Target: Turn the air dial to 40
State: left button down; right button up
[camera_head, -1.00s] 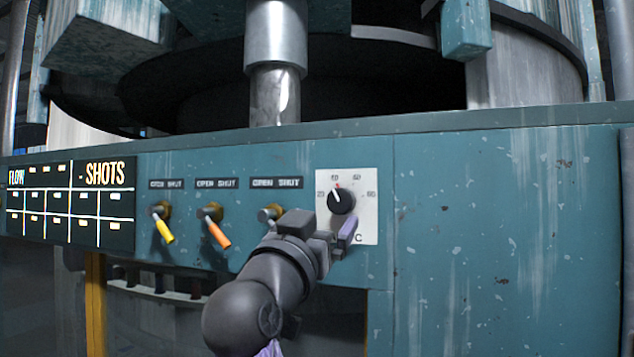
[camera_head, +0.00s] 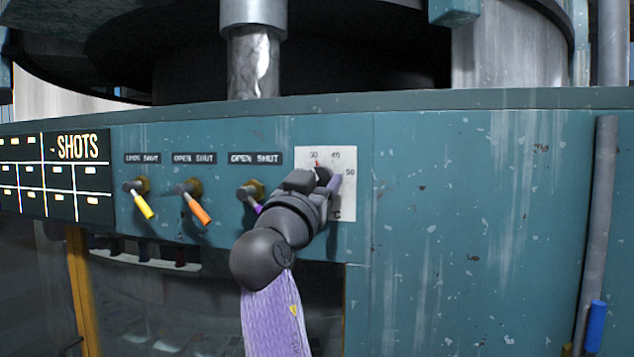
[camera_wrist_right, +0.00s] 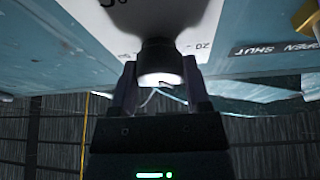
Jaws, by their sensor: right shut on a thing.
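The air dial is a round black knob (camera_head: 323,174) on a white scale plate (camera_head: 345,208) on the teal panel. My right gripper (camera_head: 327,182) covers most of it in the head view. In the right wrist view the knob (camera_wrist_right: 160,62) sits between the two fingers of my right gripper (camera_wrist_right: 160,84), which is shut on it. A red mark shows at the knob's upper left, near a label that looks like 30. A label that looks like 40 is to its right. The white pointer line is hidden, so the exact setting cannot be read. My left gripper is out of view.
Yellow (camera_head: 143,205), orange (camera_head: 195,206) and purple-tipped (camera_head: 251,197) levers stand left of the dial, the last close to my right arm. A dark SHOTS board (camera_head: 75,180) is at far left. The panel right of the dial is bare up to a grey pipe (camera_head: 597,230).

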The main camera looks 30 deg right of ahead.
jog(key=shift+c, duration=0.8)
jog(key=shift+a+r+m+g+h+b, duration=0.1)
jog(key=shift+m+g+h+b, duration=0.2)
jog(key=shift+m+g, duration=1.3)
jog(key=shift+d+m+g+h+b, duration=0.1)
jog(key=shift+m+g+b, duration=0.35)
jog(key=shift+m, duration=2.2)
jog(key=shift+a+r+m+g+h+b, duration=0.1)
jog(key=shift+m+g+h+b, duration=0.2)
jog(key=shift+m+g, duration=1.25)
jog(key=shift+f+m+t, duration=0.1)
jog(key=shift+m+t, duration=0.5)
jog(key=shift+m, duration=0.3)
jog(key=o, duration=1.3)
